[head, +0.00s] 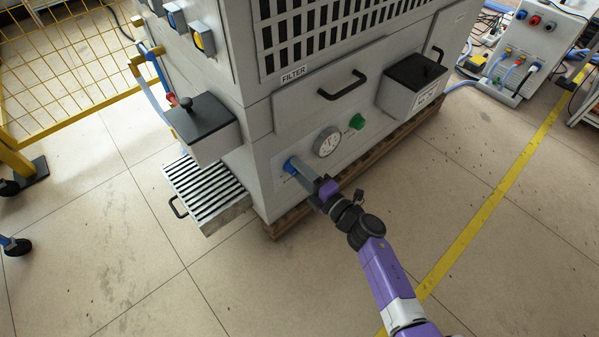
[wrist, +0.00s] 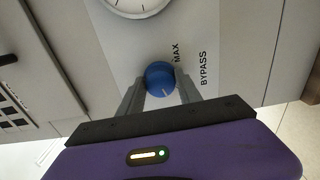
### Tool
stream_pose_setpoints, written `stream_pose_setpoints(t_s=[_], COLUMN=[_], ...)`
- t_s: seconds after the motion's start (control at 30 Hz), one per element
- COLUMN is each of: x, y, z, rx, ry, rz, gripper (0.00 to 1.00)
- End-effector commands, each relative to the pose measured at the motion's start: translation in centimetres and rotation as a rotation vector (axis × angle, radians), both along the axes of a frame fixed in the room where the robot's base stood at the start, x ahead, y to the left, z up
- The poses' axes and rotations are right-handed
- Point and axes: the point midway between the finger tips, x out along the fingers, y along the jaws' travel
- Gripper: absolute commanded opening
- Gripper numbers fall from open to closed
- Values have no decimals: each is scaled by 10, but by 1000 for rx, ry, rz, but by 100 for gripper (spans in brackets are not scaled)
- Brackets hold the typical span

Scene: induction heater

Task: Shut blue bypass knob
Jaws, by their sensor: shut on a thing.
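The blue bypass knob (head: 290,165) is on the lower front of the grey machine, left of the round gauge. In the wrist view the knob (wrist: 160,78) sits between the two grey fingers of my gripper (wrist: 161,92), which are shut on it. A pale pointer line shows on the knob's face. The words MAX and BYPASS are printed on the panel beside it. In the head view my gripper (head: 297,170) reaches the knob from the lower right, and the fingers partly cover it.
The gauge (head: 327,142) and a green knob (head: 357,121) are right of the blue knob. A slatted tray (head: 206,190) with a handle sticks out at the machine's left. A wooden pallet (head: 285,222) edges its base. The floor in front is clear.

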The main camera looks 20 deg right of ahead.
Motion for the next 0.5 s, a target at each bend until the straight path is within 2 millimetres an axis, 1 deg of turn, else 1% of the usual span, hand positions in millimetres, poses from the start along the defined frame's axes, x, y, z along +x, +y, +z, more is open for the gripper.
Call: stream_pose_setpoints(t_s=[0.03, 0.2, 0.5], x=[-1, 0, -1], y=[1, 1, 1], z=[-2, -2, -1], rx=[-41, -182, -363], ry=[-12, -58, -117], rz=[1, 1, 1], gripper=[1, 1, 1])
